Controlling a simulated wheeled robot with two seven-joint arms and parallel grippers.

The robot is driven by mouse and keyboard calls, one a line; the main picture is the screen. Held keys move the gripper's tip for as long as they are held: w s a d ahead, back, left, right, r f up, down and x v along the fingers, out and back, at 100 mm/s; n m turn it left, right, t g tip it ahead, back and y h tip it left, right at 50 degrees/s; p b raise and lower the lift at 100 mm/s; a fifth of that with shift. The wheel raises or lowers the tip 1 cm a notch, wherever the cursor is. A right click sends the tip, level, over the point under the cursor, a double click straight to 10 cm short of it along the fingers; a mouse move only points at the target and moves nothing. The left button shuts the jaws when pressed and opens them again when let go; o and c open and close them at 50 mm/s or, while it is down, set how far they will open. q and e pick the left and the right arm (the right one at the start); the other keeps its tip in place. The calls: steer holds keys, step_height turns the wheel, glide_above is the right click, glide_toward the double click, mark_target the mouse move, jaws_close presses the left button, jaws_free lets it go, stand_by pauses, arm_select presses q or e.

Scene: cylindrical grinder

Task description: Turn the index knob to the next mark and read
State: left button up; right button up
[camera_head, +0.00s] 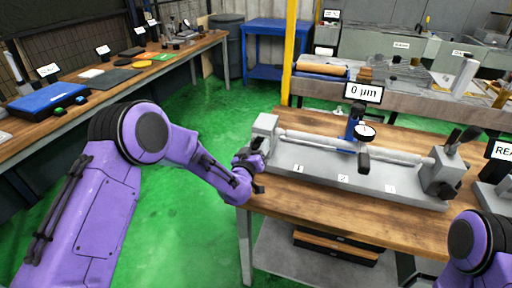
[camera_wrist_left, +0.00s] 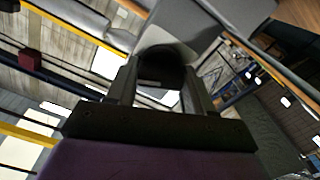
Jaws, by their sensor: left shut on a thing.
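The grey bench fixture (camera_head: 330,178) stands on the wooden table and holds a long light cylinder (camera_head: 320,143) between two end blocks. Its front carries labels 1, 2 and 3. My left gripper (camera_head: 251,162) is at the fixture's left end block. In the left wrist view its two fingers are shut around a dark round knob (camera_wrist_left: 163,66), which is mostly hidden in the head view. A blue stand with a dial gauge (camera_head: 365,131) sits over the cylinder near label 2. A display (camera_head: 363,91) above it reads 0 µm. My right arm shows at the lower right, its gripper out of frame.
A partly cut-off sign (camera_head: 502,150) beginning "REA" stands at the table's right side. The wooden table (camera_head: 310,208) is bare along its front edge. A side bench (camera_head: 95,92) with labelled items runs along the left. A yellow post (camera_head: 289,55) rises behind the fixture.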

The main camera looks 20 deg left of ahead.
arm_select(q)
steer(key=shift+r, duration=0.1)
steer(key=o, duration=1)
steer(key=shift+s, duration=0.1)
steer(key=shift+s, duration=0.35)
steer(key=s, duration=0.3)
steer(key=s+b, duration=0.1)
steer(key=s, duration=0.2)
steer(key=s+b, duration=0.1)
steer(key=s, duration=0.2)
steer(key=shift+s+a, duration=0.25)
steer(key=shift+s, duration=0.1)
